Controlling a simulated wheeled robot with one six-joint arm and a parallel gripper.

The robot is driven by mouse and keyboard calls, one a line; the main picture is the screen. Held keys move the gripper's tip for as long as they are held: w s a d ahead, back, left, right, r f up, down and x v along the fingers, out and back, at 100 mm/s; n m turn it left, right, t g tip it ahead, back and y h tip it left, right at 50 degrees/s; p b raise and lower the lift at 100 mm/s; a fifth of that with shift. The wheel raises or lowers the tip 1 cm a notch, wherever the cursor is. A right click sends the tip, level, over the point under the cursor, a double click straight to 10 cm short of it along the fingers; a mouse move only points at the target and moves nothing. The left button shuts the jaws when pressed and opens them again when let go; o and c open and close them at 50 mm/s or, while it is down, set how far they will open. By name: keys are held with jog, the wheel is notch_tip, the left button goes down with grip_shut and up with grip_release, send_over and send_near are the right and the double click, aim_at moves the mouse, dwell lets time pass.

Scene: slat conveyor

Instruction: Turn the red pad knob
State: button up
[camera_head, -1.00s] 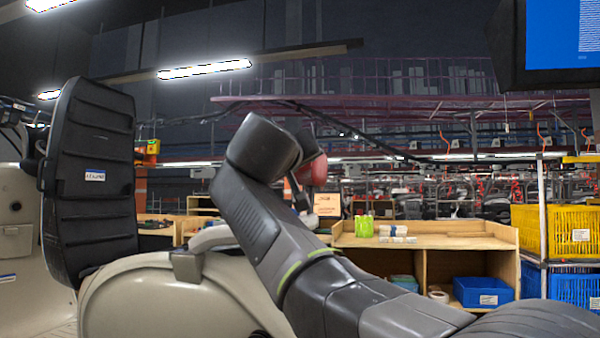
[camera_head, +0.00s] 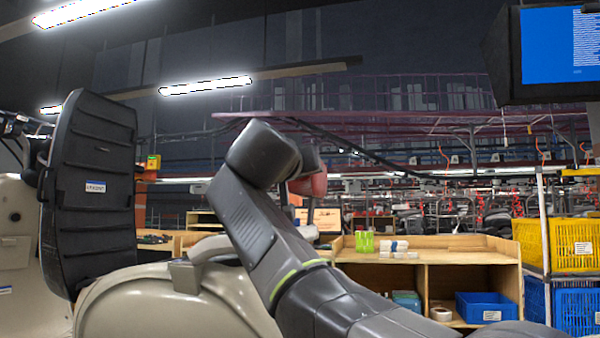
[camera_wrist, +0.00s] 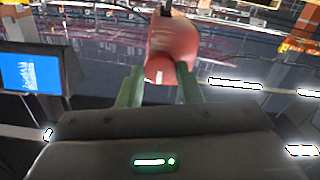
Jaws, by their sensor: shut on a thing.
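The red pad knob (camera_wrist: 172,50) is a rounded red piece with a small white mark on its near face in the wrist view. My gripper (camera_wrist: 160,76) has its two green fingers on either side of the knob and is shut on it. In the head view the red knob (camera_head: 312,185) shows just past the end of my arm, partly hidden by it. My fingers are mostly hidden in that view.
A dark ribbed panel (camera_head: 95,190) and a beige rounded body stand on the left. A wooden workbench (camera_head: 440,257) holds small items and a blue bin (camera_head: 487,307). Yellow (camera_head: 553,240) and blue crates stand at right. A monitor (camera_head: 560,45) hangs upper right.

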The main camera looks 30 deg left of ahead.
jog(key=o, duration=1)
jog(key=v, duration=1.4)
jog(key=shift+w+a, duration=0.1)
jog(key=shift+w, duration=0.05)
jog(key=x, duration=1.3)
jog(key=shift+w, duration=0.4)
